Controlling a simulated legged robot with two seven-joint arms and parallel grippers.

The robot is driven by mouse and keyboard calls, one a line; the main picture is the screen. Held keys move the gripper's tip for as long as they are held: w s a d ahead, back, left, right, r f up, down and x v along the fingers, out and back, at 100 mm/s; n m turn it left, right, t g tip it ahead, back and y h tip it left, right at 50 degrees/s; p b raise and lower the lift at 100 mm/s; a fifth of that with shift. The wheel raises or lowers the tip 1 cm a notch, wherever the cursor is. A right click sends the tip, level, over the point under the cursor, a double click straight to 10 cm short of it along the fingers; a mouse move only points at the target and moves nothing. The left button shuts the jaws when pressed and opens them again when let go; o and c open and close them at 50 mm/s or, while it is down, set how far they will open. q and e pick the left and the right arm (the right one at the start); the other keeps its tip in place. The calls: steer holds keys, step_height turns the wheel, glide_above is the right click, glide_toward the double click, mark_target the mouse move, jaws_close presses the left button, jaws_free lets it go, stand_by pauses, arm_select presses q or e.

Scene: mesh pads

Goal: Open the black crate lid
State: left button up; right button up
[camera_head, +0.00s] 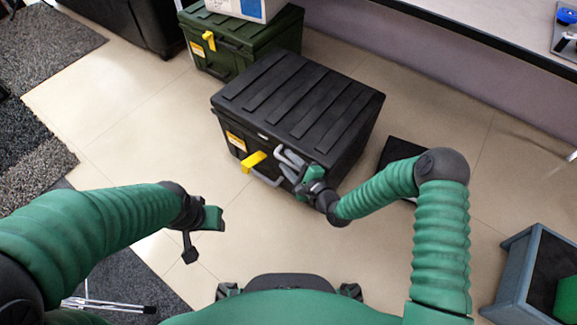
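The black crate (310,95) stands on the floor at the centre. Its ribbed lid is down flat. A yellow latch (253,161) sticks out from its front face, beside a grey handle (262,179). My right gripper (283,160) is at the front right of the crate, close to the handle and below the lid edge. Its grey fingers look spread apart; whether they touch the crate is unclear. My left gripper (202,238) hangs over the floor to the front left of the crate, empty, with its fingers apart.
A green crate (262,40) with a white and blue box (243,8) on it stands behind the black crate. A dark flat object (400,155) lies at right. A grey-blue bin (520,270) is at lower right. Bare floor lies in front.

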steer(key=shift+w+a, duration=0.1)
jaws_close()
stand_by(1.4)
